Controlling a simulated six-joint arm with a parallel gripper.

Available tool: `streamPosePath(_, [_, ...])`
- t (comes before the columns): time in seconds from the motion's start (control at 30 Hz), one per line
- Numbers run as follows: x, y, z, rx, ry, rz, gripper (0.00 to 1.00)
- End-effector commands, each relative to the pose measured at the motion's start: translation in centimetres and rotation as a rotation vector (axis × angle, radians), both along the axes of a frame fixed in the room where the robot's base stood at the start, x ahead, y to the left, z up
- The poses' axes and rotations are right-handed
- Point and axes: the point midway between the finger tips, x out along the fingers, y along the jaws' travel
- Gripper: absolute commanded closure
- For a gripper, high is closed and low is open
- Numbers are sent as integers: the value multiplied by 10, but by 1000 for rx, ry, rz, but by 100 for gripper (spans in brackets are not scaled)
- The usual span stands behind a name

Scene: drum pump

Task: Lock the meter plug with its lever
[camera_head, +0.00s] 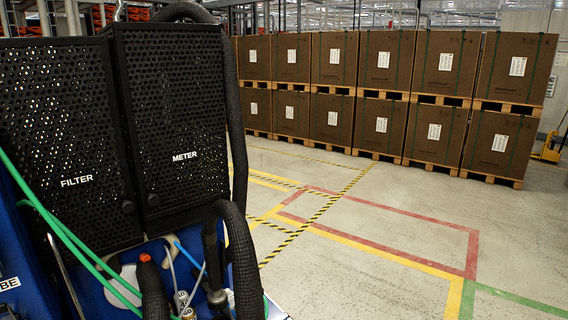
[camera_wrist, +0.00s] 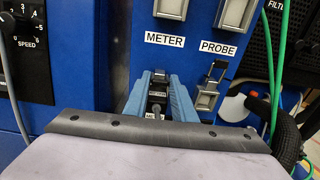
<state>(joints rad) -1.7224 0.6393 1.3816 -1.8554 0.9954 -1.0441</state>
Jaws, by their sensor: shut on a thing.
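In the wrist view my gripper (camera_wrist: 158,80) reaches the blue panel just below the METER label (camera_wrist: 165,39). Its blue fingers are shut on the dark meter plug (camera_wrist: 157,96), which carries a small light label. The plug is at the panel face; its seat is hidden by the fingers. A dark part shows at its top between the fingertips, but I cannot tell whether this is the lever or how it stands. My gripper is out of sight in the head view.
Right of my gripper is the PROBE connector (camera_wrist: 207,98) with a dark piece above it. A black ribbed hose (camera_wrist: 287,140) and green lines (camera_wrist: 278,70) run at the right. A SPEED dial (camera_wrist: 25,25) is at left. The head view shows METER (camera_head: 168,130) and FILTER (camera_head: 70,150) mesh panels.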

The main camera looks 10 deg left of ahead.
Motion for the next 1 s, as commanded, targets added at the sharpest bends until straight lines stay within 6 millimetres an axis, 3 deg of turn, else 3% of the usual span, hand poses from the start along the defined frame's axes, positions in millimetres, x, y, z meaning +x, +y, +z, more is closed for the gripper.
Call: streamPosePath(1.0, [0,0,-3,39,-39,1,85])
